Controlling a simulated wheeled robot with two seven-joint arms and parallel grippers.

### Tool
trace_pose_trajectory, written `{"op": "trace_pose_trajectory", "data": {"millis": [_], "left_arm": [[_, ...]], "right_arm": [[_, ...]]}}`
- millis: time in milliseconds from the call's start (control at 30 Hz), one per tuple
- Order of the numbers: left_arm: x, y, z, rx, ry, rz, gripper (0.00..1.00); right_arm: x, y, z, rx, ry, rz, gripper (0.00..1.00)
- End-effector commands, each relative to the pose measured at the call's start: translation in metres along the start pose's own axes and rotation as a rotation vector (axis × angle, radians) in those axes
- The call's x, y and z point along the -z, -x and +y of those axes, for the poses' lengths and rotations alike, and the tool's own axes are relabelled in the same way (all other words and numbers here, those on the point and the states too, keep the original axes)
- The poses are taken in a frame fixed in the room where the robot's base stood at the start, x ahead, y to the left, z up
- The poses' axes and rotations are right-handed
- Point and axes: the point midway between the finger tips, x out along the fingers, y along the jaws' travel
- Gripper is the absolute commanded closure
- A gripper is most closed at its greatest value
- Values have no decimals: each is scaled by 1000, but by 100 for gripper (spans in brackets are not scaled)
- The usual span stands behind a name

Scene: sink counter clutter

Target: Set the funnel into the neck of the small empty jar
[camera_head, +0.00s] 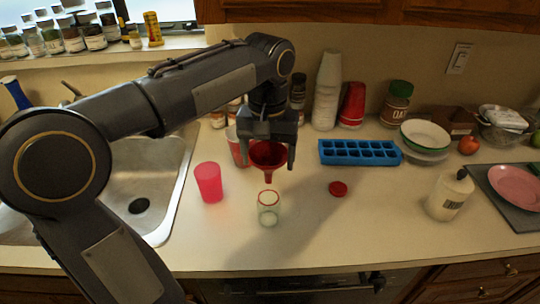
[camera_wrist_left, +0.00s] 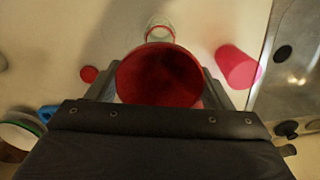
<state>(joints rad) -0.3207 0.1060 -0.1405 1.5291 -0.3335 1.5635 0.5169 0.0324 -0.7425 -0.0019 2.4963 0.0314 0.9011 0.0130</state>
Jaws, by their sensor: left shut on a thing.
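A red funnel (camera_head: 268,155) hangs upright, spout down, in my left gripper (camera_head: 268,146). The gripper is shut on it, pointing down over the counter. The small clear jar (camera_head: 268,209) stands open on the counter, below and slightly nearer than the funnel's spout. The spout is apart from the jar's neck. In the left wrist view the funnel's wide mouth (camera_wrist_left: 160,76) fills the space between the fingers (camera_wrist_left: 160,85), and the jar (camera_wrist_left: 159,31) shows partly beyond its rim. The funnel's spout is hidden in that view. My right gripper is in neither view.
A pink cup (camera_head: 209,182) stands left of the jar by the sink (camera_head: 150,190). A red lid (camera_head: 338,188) lies to the right. A blue ice tray (camera_head: 360,152) and white bottle (camera_head: 449,195) stand farther right. A red cup (camera_head: 236,148) stands behind. The front counter is clear.

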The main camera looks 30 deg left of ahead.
Motion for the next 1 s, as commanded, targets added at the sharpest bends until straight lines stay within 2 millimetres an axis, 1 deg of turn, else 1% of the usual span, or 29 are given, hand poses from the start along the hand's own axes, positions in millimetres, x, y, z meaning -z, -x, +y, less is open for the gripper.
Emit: {"op": "trace_pose_trajectory", "data": {"millis": [200, 1000], "left_arm": [[0, 1, 0, 0, 0, -1, 37], [-1, -47, 0, 0, -1, 0, 37]], "right_arm": [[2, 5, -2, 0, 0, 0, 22], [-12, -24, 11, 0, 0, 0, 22]]}}
